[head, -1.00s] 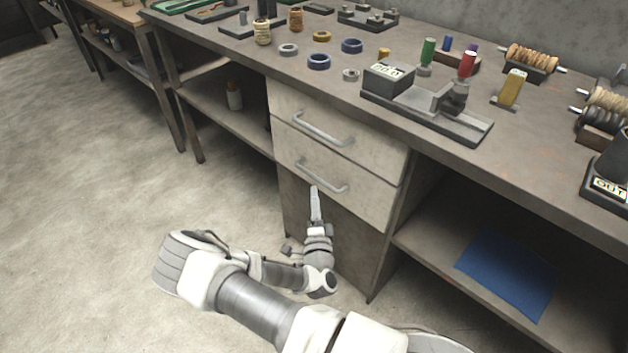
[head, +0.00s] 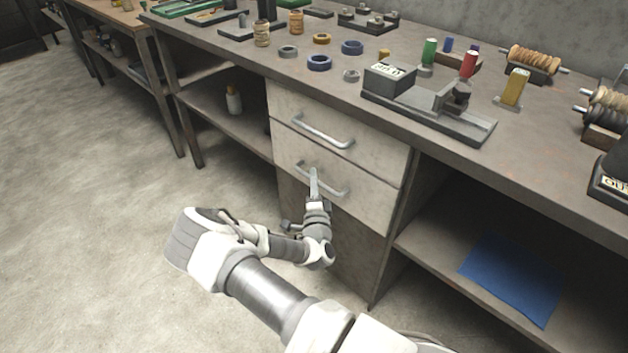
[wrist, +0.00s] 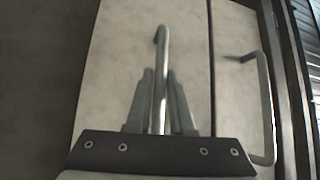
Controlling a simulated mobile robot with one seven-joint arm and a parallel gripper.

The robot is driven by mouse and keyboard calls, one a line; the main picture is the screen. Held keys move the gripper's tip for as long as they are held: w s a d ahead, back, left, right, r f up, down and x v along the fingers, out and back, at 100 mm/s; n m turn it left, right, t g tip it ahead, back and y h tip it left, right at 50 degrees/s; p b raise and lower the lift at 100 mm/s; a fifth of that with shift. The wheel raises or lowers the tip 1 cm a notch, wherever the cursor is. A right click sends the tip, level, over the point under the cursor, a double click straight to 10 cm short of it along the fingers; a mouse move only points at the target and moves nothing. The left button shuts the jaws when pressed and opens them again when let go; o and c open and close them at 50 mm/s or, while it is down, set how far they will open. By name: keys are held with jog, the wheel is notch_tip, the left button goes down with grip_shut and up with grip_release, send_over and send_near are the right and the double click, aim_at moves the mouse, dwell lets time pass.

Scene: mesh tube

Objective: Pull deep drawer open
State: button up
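Two pale drawers sit under the bench, both closed. The lower drawer (head: 358,197) has the taller front and looks like the deep one; the upper drawer (head: 372,148) is above it. The lower handle (head: 335,190) is a grey bar, also in the wrist view (wrist: 161,60). My gripper (head: 313,172) is at this lower handle, covering part of it in the head view. In the wrist view the two fingers (wrist: 160,85) stand on either side of the bar, with narrow gaps visible near the tips. Whether either finger touches the bar is unclear.
The upper handle (head: 322,132) is close above my gripper, at the right in the wrist view (wrist: 265,100). An open shelf with a blue sheet (head: 512,278) lies to the right. The floor (head: 110,200) in front and left is clear.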

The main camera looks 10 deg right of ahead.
grip_shut()
dwell(1.0)
jog(key=s+a+p, duration=0.2)
jog(key=s+a, duration=0.6)
jog(key=a, duration=0.3)
jog(key=s+a+p, duration=0.3)
jog(key=s+a, duration=0.6)
jog(key=a, duration=0.3)
jog(key=o, duration=0.5)
grip_release()
jog(key=shift+w, duration=0.1)
jog(key=s+a, duration=0.1)
jog(key=s, duration=0.4)
jog(key=s+f+p, duration=0.1)
jog(key=s, duration=0.5)
jog(key=s+a+f+p, duration=0.1)
jog(key=s, duration=0.5)
jog(key=shift+a+f, duration=0.2)
jog(key=shift+a, duration=0.1)
